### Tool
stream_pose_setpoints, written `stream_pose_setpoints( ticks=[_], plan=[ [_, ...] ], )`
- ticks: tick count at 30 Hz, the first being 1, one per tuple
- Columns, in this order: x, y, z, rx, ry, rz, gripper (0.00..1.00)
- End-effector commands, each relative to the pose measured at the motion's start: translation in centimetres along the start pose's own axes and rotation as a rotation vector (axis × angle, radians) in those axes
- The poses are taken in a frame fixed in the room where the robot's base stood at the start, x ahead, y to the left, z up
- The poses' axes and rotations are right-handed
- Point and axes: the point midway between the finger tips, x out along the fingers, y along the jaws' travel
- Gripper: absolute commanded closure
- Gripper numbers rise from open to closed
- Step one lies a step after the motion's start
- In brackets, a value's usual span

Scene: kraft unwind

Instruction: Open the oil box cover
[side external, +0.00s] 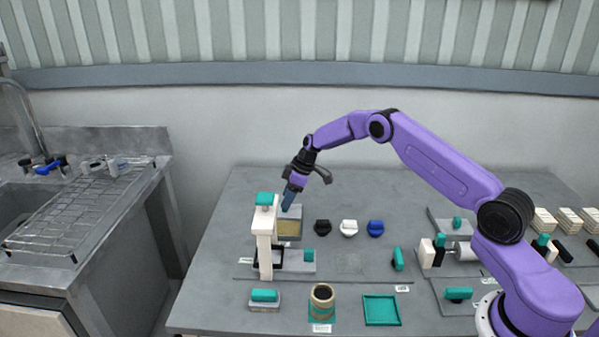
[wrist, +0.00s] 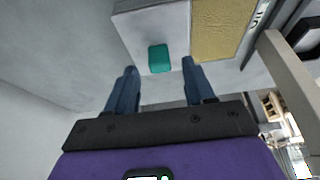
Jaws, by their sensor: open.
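The grey box with a yellowish window, which looks like the oil box (side external: 289,229), stands behind a white post on the table. In the wrist view its grey top (wrist: 131,31) carries a small teal handle (wrist: 159,59), beside the yellowish panel (wrist: 222,30). My gripper (side external: 286,207) points down at the box top from above. In the wrist view its two blue fingers (wrist: 158,68) are apart, with the teal handle showing between and just beyond their tips. I cannot tell whether they touch it. In the side view my fingers hide the handle.
The white post (side external: 264,240) with a teal top (side external: 265,199) stands close in front of the box. Black (side external: 322,228), white (side external: 348,228) and blue (side external: 375,229) knobs sit to the right. A teal tray (side external: 381,297) and brown roll (side external: 322,297) lie in front.

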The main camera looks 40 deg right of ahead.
Motion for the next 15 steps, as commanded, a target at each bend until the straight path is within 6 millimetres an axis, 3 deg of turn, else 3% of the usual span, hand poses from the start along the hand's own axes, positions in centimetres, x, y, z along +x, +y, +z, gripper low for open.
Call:
stream_pose_setpoints(
  ticks=[15],
  plan=[
    [-10.2,0.0,-0.1,-0.001,0.003,0.004,0.47]
  ],
)
